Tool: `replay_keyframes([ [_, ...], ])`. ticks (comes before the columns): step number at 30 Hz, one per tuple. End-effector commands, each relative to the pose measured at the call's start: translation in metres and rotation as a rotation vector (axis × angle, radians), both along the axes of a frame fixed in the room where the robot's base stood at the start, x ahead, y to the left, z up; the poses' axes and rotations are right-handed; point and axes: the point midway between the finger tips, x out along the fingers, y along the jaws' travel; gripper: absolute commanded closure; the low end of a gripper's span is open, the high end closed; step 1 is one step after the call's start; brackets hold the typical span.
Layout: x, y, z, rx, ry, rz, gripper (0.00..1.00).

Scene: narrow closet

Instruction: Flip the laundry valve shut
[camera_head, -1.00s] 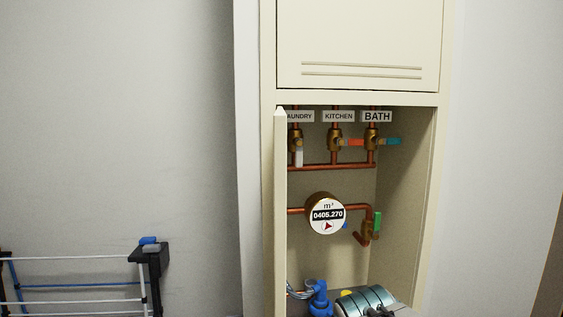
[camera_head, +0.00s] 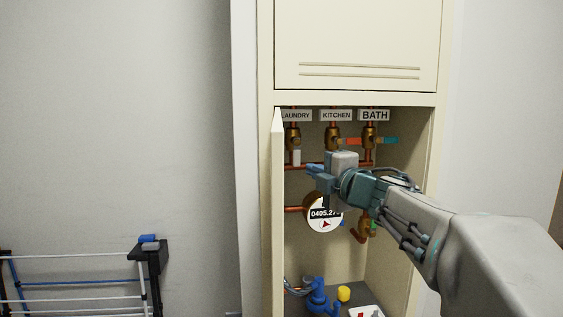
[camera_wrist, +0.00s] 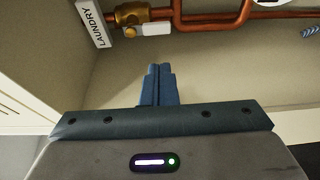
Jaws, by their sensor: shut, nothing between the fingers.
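The laundry valve (camera_head: 293,138) is a brass valve under the LAUNDRY label (camera_head: 296,115), at the left of the upper row in the cabinet. Its white handle (camera_head: 296,157) hangs down along its vertical copper pipe. In the wrist view the valve (camera_wrist: 130,14) and white handle (camera_wrist: 153,29) show at the top, just beyond my fingertips. My gripper (camera_head: 314,171) is shut and empty, reaching into the cabinet from the right, slightly right of and below the handle. In the wrist view a gap shows between the closed fingertips (camera_wrist: 158,68) and the handle.
The kitchen valve (camera_head: 333,137) has an orange handle and the bath valve (camera_head: 369,136) a teal one, both turned sideways. The round water meter (camera_head: 322,213) sits below my gripper. The open door edge (camera_head: 277,215) stands at the left. A drying rack (camera_head: 80,285) is at lower left.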

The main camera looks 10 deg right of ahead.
Motion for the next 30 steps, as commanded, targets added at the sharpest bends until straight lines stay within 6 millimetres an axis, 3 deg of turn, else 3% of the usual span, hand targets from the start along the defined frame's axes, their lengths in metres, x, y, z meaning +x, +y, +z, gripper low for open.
replay_keyframes([
  [10,0.010,0.004,0.001,0.003,0.000,0.000,1.00],
  [21,0.068,0.024,0.000,0.004,0.003,0.000,1.00],
  [30,0.093,0.033,0.000,0.005,0.001,-0.001,1.00],
])
